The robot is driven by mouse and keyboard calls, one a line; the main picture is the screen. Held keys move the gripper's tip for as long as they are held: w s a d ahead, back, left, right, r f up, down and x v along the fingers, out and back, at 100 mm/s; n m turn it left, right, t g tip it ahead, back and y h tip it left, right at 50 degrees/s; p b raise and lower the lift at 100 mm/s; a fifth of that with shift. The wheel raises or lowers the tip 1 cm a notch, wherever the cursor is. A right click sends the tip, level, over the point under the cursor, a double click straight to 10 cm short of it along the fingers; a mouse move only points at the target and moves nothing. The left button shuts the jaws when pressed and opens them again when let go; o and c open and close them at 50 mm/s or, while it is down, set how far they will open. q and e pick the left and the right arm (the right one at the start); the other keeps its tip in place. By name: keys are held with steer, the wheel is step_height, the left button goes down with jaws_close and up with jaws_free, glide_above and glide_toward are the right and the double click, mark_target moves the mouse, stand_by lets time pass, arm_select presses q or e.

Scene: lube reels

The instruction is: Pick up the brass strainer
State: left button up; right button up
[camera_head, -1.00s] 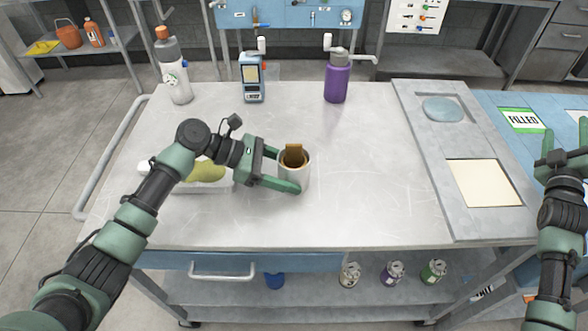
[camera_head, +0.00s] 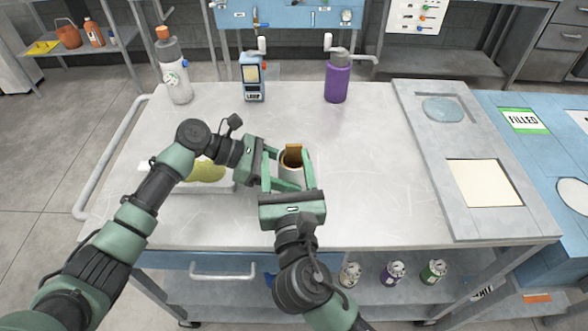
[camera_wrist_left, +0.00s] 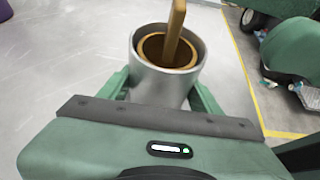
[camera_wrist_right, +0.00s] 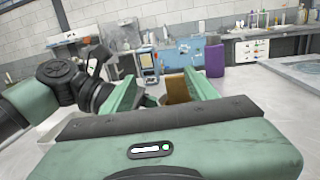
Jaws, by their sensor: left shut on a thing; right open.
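The brass strainer (camera_head: 293,153) sits inside a grey metal cup (camera_head: 291,174) on the bench, its flat tab standing above the rim. The left wrist view shows the strainer's tab (camera_wrist_left: 175,30) and round rim within the cup (camera_wrist_left: 160,88). My left gripper (camera_head: 290,176) is shut on the cup's sides from the left. My right gripper (camera_head: 287,160) is open, reaching in from the front, with its fingers on either side of the cup and tab. In the right wrist view the tab (camera_wrist_right: 177,88) shows between the fingers, close to the right one; contact cannot be told.
A white tray with a yellow-green item (camera_head: 208,170) lies left of the cup, partly behind my left arm. A white bottle (camera_head: 178,80), a blue device (camera_head: 252,80) and a purple bottle (camera_head: 337,80) stand along the back. The bench's right middle is clear.

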mark_target(291, 150)
steer(key=w, duration=0.1)
steer(key=w+f+h, duration=0.1)
steer(key=w+d+f+m+h, duration=0.1)
steer(key=shift+w+f+g, duration=0.1)
steer(key=shift+w+g, duration=0.1)
steer(key=shift+g, duration=0.1)
steer(key=shift+w+d+f, duration=0.1)
steer(key=shift+w+d, duration=0.05)
steer(key=shift+w, duration=1.3)
steer(key=shift+w+d+f, duration=0.1)
steer(key=shift+w+d, duration=0.05)
steer(key=shift+w, duration=1.3)
jaws_close()
